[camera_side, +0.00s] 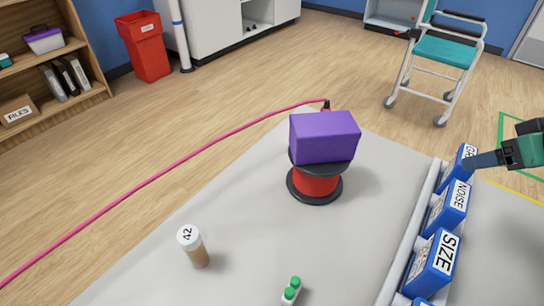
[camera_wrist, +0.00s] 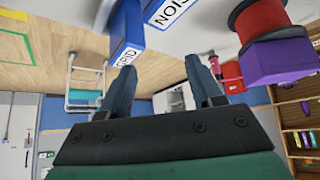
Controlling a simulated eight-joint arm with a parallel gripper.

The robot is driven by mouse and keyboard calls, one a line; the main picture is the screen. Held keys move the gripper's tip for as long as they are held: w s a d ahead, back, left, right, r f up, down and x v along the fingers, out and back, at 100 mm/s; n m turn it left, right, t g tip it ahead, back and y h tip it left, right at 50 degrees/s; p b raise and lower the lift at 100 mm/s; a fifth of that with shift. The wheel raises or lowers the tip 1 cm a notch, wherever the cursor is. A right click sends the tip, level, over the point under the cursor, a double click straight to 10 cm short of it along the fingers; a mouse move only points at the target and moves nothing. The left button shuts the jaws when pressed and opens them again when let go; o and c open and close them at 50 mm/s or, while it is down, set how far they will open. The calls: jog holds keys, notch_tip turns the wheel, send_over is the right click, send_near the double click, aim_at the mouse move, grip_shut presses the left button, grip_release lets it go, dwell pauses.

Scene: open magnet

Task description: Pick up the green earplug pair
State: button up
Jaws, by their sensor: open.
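The green earplug pair (camera_side: 291,290) lies on the grey table (camera_side: 250,235) near the bottom edge of the side view, with green ends and a whitish part. It is not seen in the wrist view. My gripper (camera_side: 474,161) comes in from the right edge of the side view, at the far end of the row of blue boxes, well away from the earplugs. In the wrist view my gripper (camera_wrist: 165,85) shows two dark fingers apart with nothing between them.
Blue labelled boxes (camera_side: 433,262) stand along a light rail (camera_side: 405,255) right of the earplugs. A purple block (camera_side: 324,137) sits on a red spool (camera_side: 315,184) farther back. The table between is clear.

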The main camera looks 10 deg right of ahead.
jog(key=w+a+f+n+g+y, duration=0.15)
jog(key=a+n+g+y, duration=0.25)
jog(key=a+n, duration=0.4)
jog(key=n+g+y, duration=0.4)
jog(key=n+g, duration=0.7)
jog(key=n, duration=0.7)
send_near(295, 283)
jog(key=x, duration=0.4)
jog(key=shift+w+f, duration=0.1)
jog(key=shift+w, duration=0.05)
jog(key=shift+s+a+f+n+g, duration=0.3)
jog(key=shift+s+f+n, duration=0.05)
jog(key=shift+s+n, duration=0.05)
jog(key=shift+x, duration=2.65)
jog(key=shift+a+r, duration=0.1)
grip_shut()
